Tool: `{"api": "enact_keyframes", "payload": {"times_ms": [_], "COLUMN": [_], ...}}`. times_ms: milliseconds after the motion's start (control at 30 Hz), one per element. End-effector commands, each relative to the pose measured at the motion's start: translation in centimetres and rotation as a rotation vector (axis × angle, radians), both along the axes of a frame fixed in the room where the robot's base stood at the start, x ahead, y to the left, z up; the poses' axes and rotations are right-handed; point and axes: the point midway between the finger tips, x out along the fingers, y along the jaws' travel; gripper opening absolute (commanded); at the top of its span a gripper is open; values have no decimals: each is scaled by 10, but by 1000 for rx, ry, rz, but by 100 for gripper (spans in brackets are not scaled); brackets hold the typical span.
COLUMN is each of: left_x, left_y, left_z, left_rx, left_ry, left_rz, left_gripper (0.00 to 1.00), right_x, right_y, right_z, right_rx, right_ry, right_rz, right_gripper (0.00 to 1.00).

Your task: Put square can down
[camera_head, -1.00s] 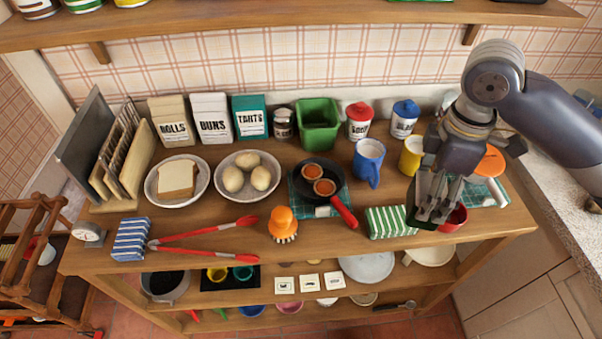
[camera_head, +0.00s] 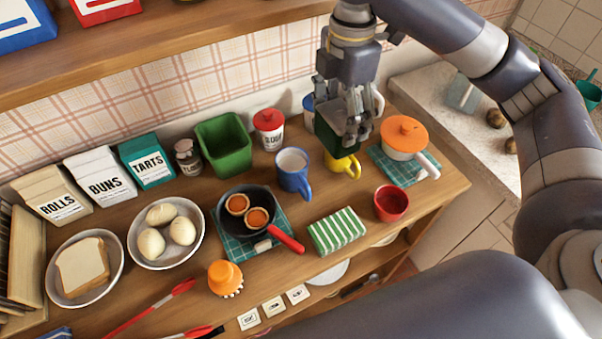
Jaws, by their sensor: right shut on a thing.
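My right gripper (camera_head: 352,122) points down over the back right part of the wooden table, its fingers shut on a dark green square can (camera_head: 332,139). The fingers cover much of the can. The can hides part of a yellow mug (camera_head: 345,164) just below and behind it in the picture. I cannot tell whether the can touches the table or the mug. My left gripper is not in view.
A blue mug (camera_head: 293,172) and a red-lidded soup jar (camera_head: 269,128) stand left of the can. An orange-lidded pot (camera_head: 403,136) stands to the right. A red cup (camera_head: 391,203) and green-striped box (camera_head: 337,231) are in front, with bare wood between.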

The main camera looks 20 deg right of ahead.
Motion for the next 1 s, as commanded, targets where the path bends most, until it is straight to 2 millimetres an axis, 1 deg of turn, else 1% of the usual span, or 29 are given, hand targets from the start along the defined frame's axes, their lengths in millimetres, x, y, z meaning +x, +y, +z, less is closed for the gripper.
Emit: {"api": "enact_keyframes", "payload": {"times_ms": [33,100,167,233,367,400,500,633,733,833,1000], "left_x": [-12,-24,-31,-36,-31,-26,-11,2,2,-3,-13], "left_y": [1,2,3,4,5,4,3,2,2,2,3], "left_z": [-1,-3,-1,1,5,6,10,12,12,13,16], "left_rx": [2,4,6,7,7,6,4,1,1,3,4], "left_ry": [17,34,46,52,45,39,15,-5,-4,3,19], "left_rz": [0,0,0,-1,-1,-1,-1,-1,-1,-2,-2], "left_gripper": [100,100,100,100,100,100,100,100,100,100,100], "right_x": [-1,-1,-1,-2,-2,-1,-1,0,0,-1,-1], "right_y": [0,0,-1,-1,0,-1,-1,0,0,0,0], "right_z": [-8,-21,-35,-54,-88,-97,-118,-133,-139,-148,-172], "right_rx": [1,0,-1,-2,-1,-2,-2,0,-1,0,0], "right_ry": [3,6,7,8,6,5,4,1,0,2,2], "right_rz": [0,0,-2,-2,-2,-2,-1,-1,-1,-1,-1], "right_gripper": [38,38,38,38,38,38,38,38,38,38,38]}}
